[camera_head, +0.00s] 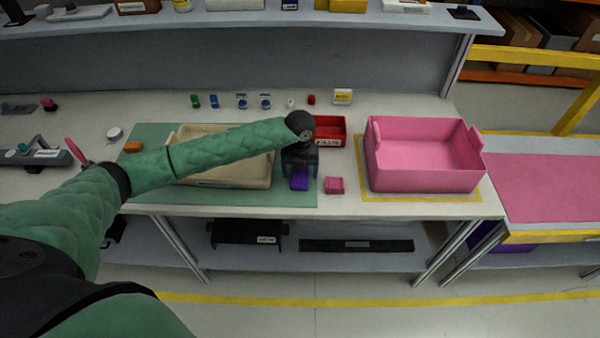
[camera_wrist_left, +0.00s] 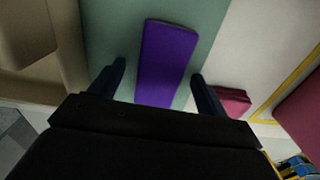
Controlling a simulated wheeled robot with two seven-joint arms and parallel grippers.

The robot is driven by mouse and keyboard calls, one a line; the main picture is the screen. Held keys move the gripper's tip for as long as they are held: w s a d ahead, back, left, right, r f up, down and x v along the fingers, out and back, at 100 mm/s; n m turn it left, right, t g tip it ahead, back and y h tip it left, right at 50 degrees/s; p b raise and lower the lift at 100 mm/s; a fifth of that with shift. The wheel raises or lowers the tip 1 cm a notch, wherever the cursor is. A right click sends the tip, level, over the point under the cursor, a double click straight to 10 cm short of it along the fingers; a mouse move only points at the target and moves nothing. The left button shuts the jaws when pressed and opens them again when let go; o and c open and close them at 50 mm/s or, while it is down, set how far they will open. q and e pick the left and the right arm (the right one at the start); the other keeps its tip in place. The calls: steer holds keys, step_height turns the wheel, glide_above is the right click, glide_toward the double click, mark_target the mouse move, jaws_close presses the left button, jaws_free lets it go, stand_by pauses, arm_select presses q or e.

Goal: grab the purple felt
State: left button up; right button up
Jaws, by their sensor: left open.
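The purple felt (camera_head: 299,180) lies on the right part of the green mat (camera_head: 240,197), near the table's front edge. It is a flat block, longer than it is wide. My left gripper (camera_head: 300,172) is above it, pointing down, and hides part of it in the head view. In the left wrist view the felt (camera_wrist_left: 166,62) shows between the two open fingers (camera_wrist_left: 158,88), which are apart from its sides. My left gripper is empty. My right gripper is not in either view.
A dark pink block (camera_head: 334,185) lies just right of the felt. A beige tray (camera_head: 225,183) stands left, a red bin (camera_head: 330,118) behind, and a large pink bin (camera_head: 425,180) at right. Small coloured items line the table's back. A shelf overhangs it.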

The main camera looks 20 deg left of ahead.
arm_select(q)
steer(key=shift+f, duration=0.1)
steer(key=c, duration=1.1)
steer(key=shift+o, duration=0.2)
